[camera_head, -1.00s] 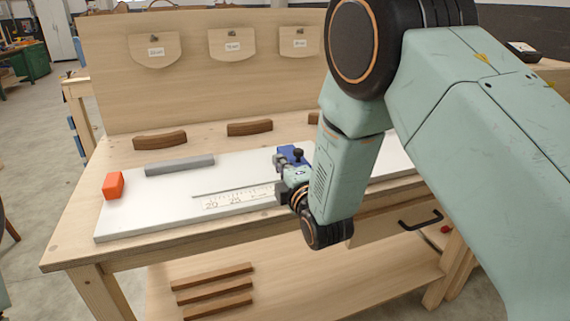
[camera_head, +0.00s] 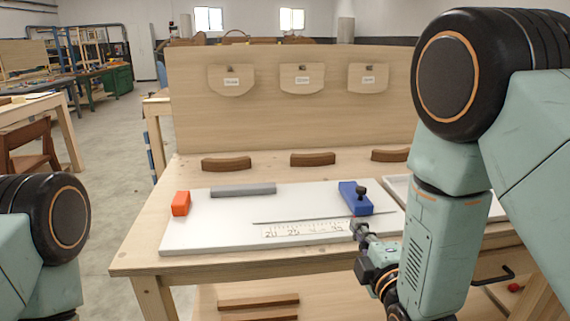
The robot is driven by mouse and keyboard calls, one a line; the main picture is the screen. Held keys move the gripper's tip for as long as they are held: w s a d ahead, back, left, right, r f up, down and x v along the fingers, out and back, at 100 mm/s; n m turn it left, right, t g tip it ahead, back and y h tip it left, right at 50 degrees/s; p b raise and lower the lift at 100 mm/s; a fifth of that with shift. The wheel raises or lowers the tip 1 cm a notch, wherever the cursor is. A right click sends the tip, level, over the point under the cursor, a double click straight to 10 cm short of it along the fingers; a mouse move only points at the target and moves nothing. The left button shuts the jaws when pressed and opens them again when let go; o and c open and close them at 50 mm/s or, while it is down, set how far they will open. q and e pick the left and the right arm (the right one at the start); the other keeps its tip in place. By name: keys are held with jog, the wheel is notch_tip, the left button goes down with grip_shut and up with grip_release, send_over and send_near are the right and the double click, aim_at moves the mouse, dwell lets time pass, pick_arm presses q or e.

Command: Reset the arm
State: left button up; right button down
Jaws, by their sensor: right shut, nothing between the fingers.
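My right arm comes in from the right, and its gripper (camera_head: 358,226) is shut and empty. The gripper is in front of the blue block with a black knob (camera_head: 355,198) near the right end of the white board (camera_head: 200,234). I cannot tell whether its tip touches the board. Part of my left arm shows at the lower left edge; its gripper is out of view.
An orange block (camera_head: 181,203), a grey bar (camera_head: 243,190) and a ruler (camera_head: 305,229) are on the white board. Curved brown pieces (camera_head: 226,164) lie behind it. A wooden back panel (camera_head: 260,120) stands behind the bench. A white tray (camera_head: 397,187) is to the right.

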jog(key=s+f+m+g, duration=0.1)
jog(key=f+m, duration=0.1)
jog(key=s+f+m+g, duration=0.1)
jog(key=f+m, duration=0.1)
jog(key=f, duration=0.1)
jog(key=f+m+g, duration=0.1)
jog(key=f+m, duration=0.1)
jog(key=shift+s+d+f+g+h, duration=0.2)
jog(key=shift+s+g+h, duration=0.1)
jog(key=shift+s, duration=0.1)
jog(key=s+d+f+m+g, duration=0.2)
jog(key=s+f+m+g, duration=0.4)
jog(key=s+f, duration=0.4)
jog(key=s+f+m+g, duration=0.3)
jog(key=s+f, duration=0.3)
jog(key=s, duration=0.5)
jog(key=s+f+m+g, duration=0.2)
jog(key=s+f+g, duration=0.3)
jog(key=s, duration=0.7)
jog(key=shift+s+d+f+m, duration=0.3)
jog(key=shift+f+m, duration=0.1)
jog(key=shift+f, duration=0.3)
